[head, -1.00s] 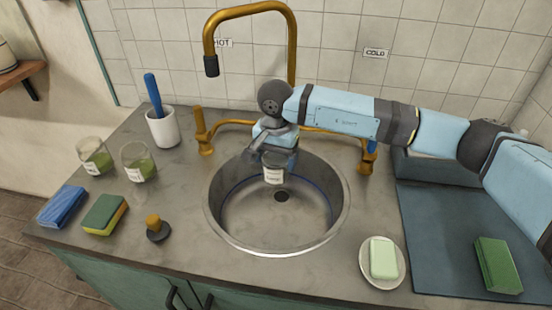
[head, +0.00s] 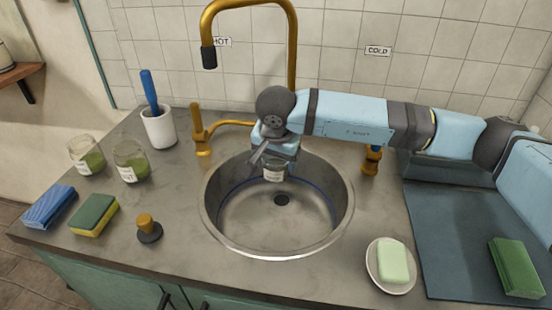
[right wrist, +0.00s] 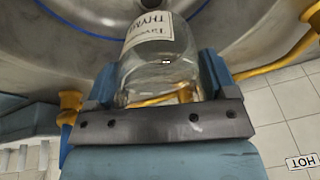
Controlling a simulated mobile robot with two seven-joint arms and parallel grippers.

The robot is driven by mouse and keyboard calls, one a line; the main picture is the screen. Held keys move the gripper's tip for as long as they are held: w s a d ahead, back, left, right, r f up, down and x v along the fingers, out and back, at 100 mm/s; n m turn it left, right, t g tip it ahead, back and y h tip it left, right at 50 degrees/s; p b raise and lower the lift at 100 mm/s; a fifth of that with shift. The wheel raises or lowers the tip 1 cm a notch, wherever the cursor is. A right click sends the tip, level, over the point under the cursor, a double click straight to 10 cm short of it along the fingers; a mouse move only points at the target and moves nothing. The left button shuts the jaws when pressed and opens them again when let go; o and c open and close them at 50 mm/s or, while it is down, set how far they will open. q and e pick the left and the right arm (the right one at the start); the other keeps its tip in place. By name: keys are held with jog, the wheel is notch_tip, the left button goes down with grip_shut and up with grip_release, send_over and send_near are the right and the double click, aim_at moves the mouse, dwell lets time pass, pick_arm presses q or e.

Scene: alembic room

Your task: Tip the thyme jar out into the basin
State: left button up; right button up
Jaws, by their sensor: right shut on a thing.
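The thyme jar (head: 273,174) is clear glass with a white label; the label reads "THYM..." in the right wrist view (right wrist: 160,62). My right gripper (head: 274,158) is shut on it, with a finger on each side in the wrist view (right wrist: 160,82). It holds the jar over the back part of the round steel basin (head: 238,235). The glass near the gripper looks clear, with no herb visible in it. The jar's mouth is not clearly visible, so I cannot tell its exact tilt. My left gripper is out of view.
Two glass jars with green contents (head: 88,157) (head: 132,163) stand at the left. Near them are a blue sponge (head: 50,207), a green-yellow sponge (head: 95,215), a plug (head: 149,230) and a brush cup (head: 159,128). The brass tap (head: 292,60) rises behind the basin. A soap dish (head: 388,266) sits front right.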

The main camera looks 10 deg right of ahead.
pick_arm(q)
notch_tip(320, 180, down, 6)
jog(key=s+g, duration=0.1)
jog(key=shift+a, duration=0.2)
pick_arm(e)
jog(key=shift+f, duration=0.25)
jog(key=shift+r, duration=0.1)
jog(key=shift+w+f+t+b, duration=0.1)
jog(key=shift+f+t+b, duration=0.25)
jog(key=shift+b, duration=0.7)
jog(key=t+b, duration=0.1)
jog(key=b, duration=0.1)
jog(key=shift+w+r+t+b, duration=0.1)
jog(key=shift+r+t+b, duration=0.15)
jog(key=shift+r+b, duration=0.15)
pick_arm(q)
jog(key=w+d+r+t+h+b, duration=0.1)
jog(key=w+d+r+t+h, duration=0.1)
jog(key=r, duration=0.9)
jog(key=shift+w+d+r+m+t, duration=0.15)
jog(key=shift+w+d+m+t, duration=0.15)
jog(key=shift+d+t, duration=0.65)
pick_arm(e)
jog(key=shift+w+r+t, duration=0.15)
jog(key=shift+r+t, duration=0.35)
jog(key=shift+r, duration=0.1)
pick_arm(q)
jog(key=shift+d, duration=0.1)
pick_arm(e)
jog(key=shift+h, duration=0.3)
